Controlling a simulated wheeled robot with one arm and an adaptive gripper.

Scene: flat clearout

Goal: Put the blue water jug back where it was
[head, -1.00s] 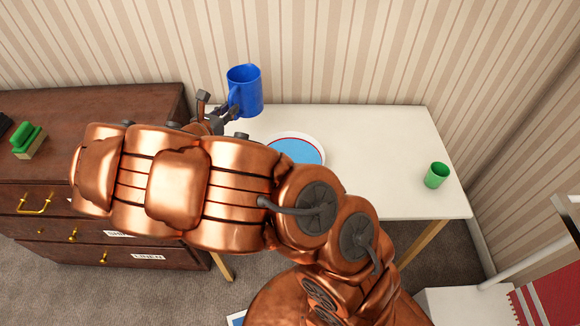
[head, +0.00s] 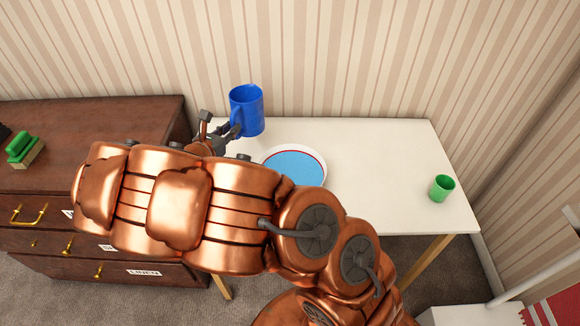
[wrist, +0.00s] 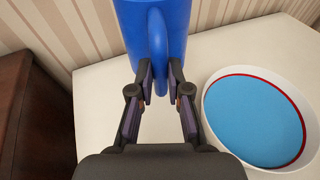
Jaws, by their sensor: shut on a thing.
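The blue water jug (head: 247,110) is upright at the back left of the white table (head: 385,160). In the wrist view the jug (wrist: 180,32) fills the top middle, with its handle between the fingers. My gripper (head: 233,130) is shut on the handle; it also shows in the wrist view (wrist: 160,88). Whether the jug's base touches the table or hangs above it, I cannot tell. My arm hides the front left of the table in the head view.
A white round dish with a blue inside and red ring (head: 319,156) stands just right of my gripper. A green cup (head: 442,188) is at the table's right. A dark wooden drawer chest (head: 120,115) with a green-topped block (head: 24,150) stands left. The table's back right is clear.

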